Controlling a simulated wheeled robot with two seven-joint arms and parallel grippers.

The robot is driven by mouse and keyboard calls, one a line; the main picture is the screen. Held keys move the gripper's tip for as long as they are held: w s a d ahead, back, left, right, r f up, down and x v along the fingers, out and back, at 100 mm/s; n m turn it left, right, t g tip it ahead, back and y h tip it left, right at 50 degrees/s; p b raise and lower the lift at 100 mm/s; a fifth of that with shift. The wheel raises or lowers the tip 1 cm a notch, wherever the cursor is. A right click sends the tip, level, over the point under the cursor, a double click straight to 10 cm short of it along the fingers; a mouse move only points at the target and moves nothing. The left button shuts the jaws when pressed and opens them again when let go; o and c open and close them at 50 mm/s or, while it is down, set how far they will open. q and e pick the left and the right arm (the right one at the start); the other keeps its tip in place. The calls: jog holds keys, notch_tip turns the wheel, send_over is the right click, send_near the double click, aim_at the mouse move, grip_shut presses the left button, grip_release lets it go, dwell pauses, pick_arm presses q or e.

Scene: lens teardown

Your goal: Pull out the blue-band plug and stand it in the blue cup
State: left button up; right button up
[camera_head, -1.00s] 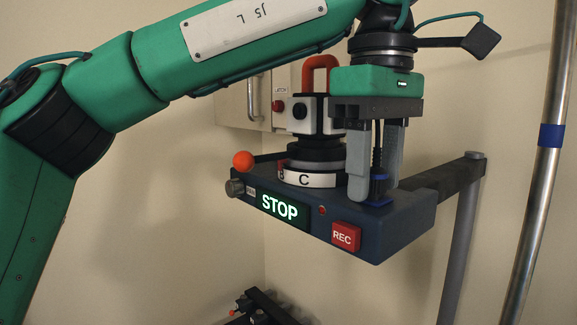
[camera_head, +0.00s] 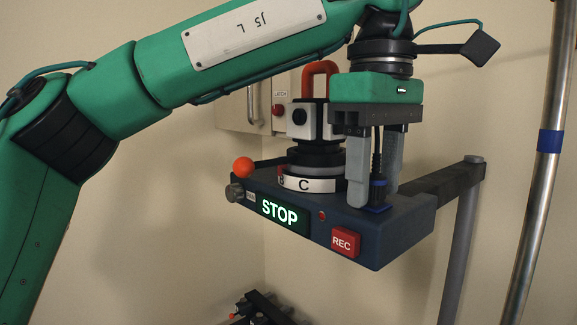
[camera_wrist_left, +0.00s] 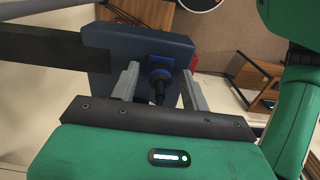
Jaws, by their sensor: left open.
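The blue-band plug (camera_head: 377,184) stands upright in its blue socket on the dark blue box (camera_head: 405,222), with a black cable or stem rising from it. The plug also shows in the left wrist view (camera_wrist_left: 159,78). My left gripper (camera_head: 373,190) points down over the box with its two grey fingers open, one on each side of the plug. In the left wrist view the fingers (camera_wrist_left: 158,85) stand apart from the plug, with a gap on both sides. My right gripper is not in view. I see no blue cup that I can make out.
The box carries a lit STOP panel (camera_head: 279,211), a red REC button (camera_head: 344,242), an orange ball lever (camera_head: 243,167) and a head with a red-orange handle (camera_head: 320,75). A metal pole (camera_head: 535,190) with a blue band stands at right. A dark arm holds the box.

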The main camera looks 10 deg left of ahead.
aim_at(376, 173)
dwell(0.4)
pick_arm(q)
grip_shut()
jog(key=shift+r+p, duration=0.2)
jog(key=shift+p, duration=0.15)
jog(key=shift+r+p, duration=1.5)
jog(key=shift+r, duration=1.35)
